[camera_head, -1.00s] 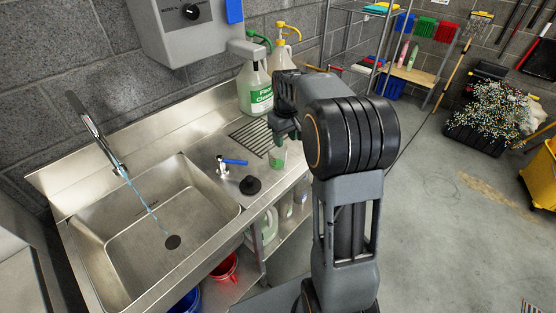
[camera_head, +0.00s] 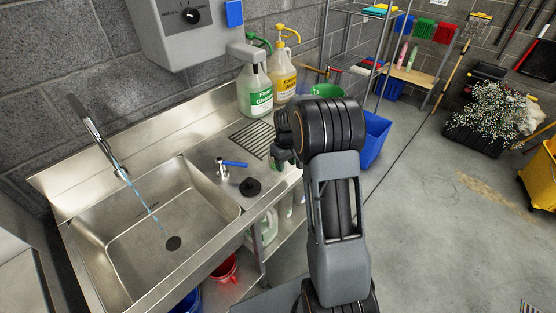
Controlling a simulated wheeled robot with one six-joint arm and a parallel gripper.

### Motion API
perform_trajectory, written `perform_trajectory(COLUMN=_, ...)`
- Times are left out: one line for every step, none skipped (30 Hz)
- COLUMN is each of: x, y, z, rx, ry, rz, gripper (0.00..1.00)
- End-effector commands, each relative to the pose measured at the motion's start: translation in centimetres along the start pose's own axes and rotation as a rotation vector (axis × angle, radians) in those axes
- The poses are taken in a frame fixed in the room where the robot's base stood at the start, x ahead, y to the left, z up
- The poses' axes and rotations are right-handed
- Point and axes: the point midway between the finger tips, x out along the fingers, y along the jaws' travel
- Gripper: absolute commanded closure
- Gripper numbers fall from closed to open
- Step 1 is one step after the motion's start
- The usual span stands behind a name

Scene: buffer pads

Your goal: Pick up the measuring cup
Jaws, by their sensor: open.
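A small greenish cup, which looks like the measuring cup (camera_head: 277,164), stands near the right front edge of the steel counter (camera_head: 215,150). Only a sliver of it shows, and my arm hides the rest. My gripper (camera_head: 281,153) is at the cup, pointing down. It is open, and its fingers are mostly hidden behind my wrist. I cannot tell whether the fingers are around the cup or beside it.
A floor cleaner jug (camera_head: 254,90) and a yellow-labelled jug (camera_head: 284,78) stand behind on the counter. A blue-handled valve (camera_head: 232,163) and black stopper (camera_head: 250,187) lie left of my gripper. The sink (camera_head: 150,235) has running water. A blue bin (camera_head: 373,140) is at right.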

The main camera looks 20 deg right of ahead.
Motion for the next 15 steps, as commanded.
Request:
perform_trajectory(x=0.6, y=-0.1, z=0.1, rx=0.0, ry=-0.004, rz=-0.002, gripper=0.54)
perform_trajectory(x=1.0, y=-0.1, z=0.1, rx=0.0, ry=-0.005, rz=-0.002, gripper=0.54)
perform_trajectory(x=1.6, y=-0.1, z=0.1, rx=0.0, ry=-0.004, rz=-0.002, gripper=0.54)
perform_trajectory(x=1.9, y=-0.1, z=0.0, rx=0.0, ry=-0.003, rz=-0.001, gripper=0.54)
perform_trajectory(x=2.2, y=-0.1, z=0.0, rx=0.0, ry=-0.003, rz=-0.002, gripper=0.54)
perform_trajectory(x=2.6, y=-0.1, z=0.0, rx=0.0, ry=-0.003, rz=-0.002, gripper=0.54)
perform_trajectory(x=2.8, y=0.0, z=0.0, rx=0.0, ry=-0.002, rz=-0.001, gripper=0.54)
perform_trajectory(x=2.9, y=0.0, z=0.0, rx=0.0, ry=-0.001, rz=-0.001, gripper=0.54)
perform_trajectory(x=3.1, y=0.0, z=0.0, rx=0.0, ry=-0.001, rz=0.0, gripper=0.54)
perform_trajectory(x=3.2, y=0.0, z=0.0, rx=0.0, ry=-0.001, rz=0.0, gripper=0.54)
perform_trajectory(x=3.2, y=0.0, z=0.0, rx=0.0, ry=0.0, rz=0.0, gripper=0.54)
perform_trajectory(x=3.3, y=0.0, z=0.0, rx=0.0, ry=0.0, rz=0.0, gripper=0.54)
perform_trajectory(x=3.3, y=0.0, z=0.0, rx=0.0, ry=0.0, rz=0.0, gripper=0.54)
perform_trajectory(x=3.3, y=0.0, z=0.0, rx=0.0, ry=0.0, rz=0.0, gripper=0.54)
perform_trajectory(x=3.3, y=0.0, z=0.0, rx=0.0, ry=0.0, rz=0.0, gripper=0.54)
